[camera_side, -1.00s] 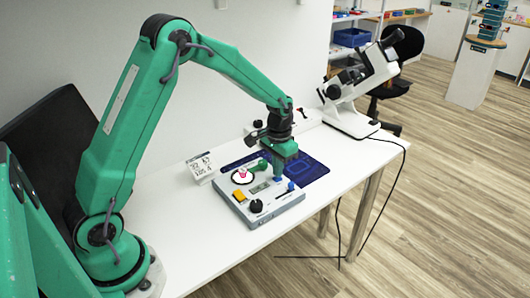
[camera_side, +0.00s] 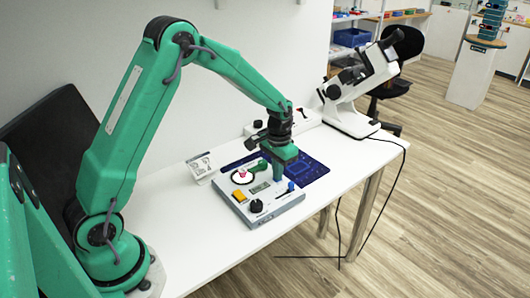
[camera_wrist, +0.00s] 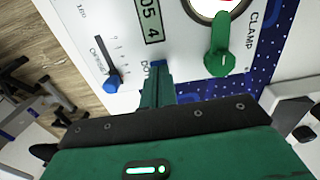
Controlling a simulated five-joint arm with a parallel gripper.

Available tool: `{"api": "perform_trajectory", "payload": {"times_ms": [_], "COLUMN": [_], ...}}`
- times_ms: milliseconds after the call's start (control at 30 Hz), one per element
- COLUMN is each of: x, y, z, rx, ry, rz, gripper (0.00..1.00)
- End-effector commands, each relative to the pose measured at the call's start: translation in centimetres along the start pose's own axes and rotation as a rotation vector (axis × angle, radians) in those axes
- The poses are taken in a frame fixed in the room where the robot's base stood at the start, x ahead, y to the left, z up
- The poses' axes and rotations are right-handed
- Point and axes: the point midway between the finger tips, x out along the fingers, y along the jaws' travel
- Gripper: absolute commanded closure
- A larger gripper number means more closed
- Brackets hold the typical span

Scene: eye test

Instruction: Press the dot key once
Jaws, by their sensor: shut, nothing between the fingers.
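The light grey control panel (camera_side: 280,208) lies on the white table. In the wrist view its face (camera_wrist: 90,25) carries a label starting "DO", partly hidden by my fingers. A small blue key (camera_wrist: 158,64) shows just beyond the fingertips beside that label. My gripper (camera_wrist: 155,78) is shut and empty, pointing down at the panel. In the side view my gripper (camera_side: 278,180) is over the panel's right part and hides the key. I cannot tell whether the fingertips touch the key or whether it is pressed down.
Near my fingers are a slider with a blue handle (camera_wrist: 112,82), a green clamp lever (camera_wrist: 219,58) and a digital display (camera_wrist: 149,20). A black knob (camera_side: 256,205) and yellow button (camera_side: 239,195) are on the panel. A dark blue mat (camera_side: 312,171) lies behind; a white instrument (camera_side: 350,118) stands farther back.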

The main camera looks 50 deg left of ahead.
Motion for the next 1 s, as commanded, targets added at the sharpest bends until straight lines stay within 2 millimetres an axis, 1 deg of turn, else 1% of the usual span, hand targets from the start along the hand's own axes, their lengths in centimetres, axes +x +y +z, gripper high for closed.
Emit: {"api": "perform_trajectory", "payload": {"times_ms": [267,1000], "x": [-0.3,-4.5], "y": [0.0,0.0], "z": [0.0,-0.1], "rx": [0.0,0.0], "ry": [0.001,0.002], "rz": [0.0,0.0], "gripper": [1.0,1.0]}}
